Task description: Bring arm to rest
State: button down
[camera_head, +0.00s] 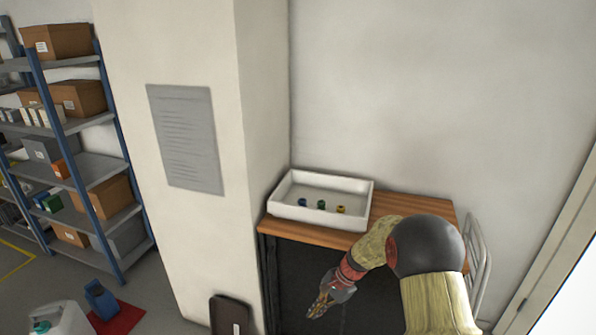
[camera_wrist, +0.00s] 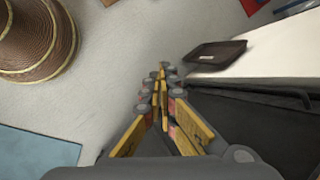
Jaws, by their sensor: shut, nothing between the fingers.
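My arm reaches down from the right of the head view, in front of the wooden table (camera_head: 405,207). My gripper (camera_head: 318,308) hangs below the table top, in front of the table's dark front, and points down and to the left. In the wrist view my gripper (camera_wrist: 160,75) has its yellow fingers together with nothing between them. It is apart from the table and from the tray on it.
A white tray (camera_head: 300,215) with small blue, green and yellow pieces stands on the table. A pillar (camera_head: 190,240), a dark case (camera_head: 230,315) and a shelf rack (camera_head: 100,170) are to the left. The wrist view shows a cable spool (camera_wrist: 30,40) and open floor.

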jog(key=s+d+r+n+t+h, duration=0.1)
jog(key=s+d+r+n+t, duration=0.1)
jog(key=s+r, duration=0.9)
jog(key=s+d+r+n+t+h, duration=0.2)
jog(key=s+d+r+n, duration=0.2)
jog(key=s+r, duration=0.7)
jog(key=s+d+r+n+t+h, duration=0.2)
jog(key=s+d+r+n, duration=0.2)
jog(key=s+d+r, duration=0.3)
jog(key=s+r, duration=0.4)
jog(key=s, duration=0.1)
jog(key=c, duration=2.6)
grip_release()
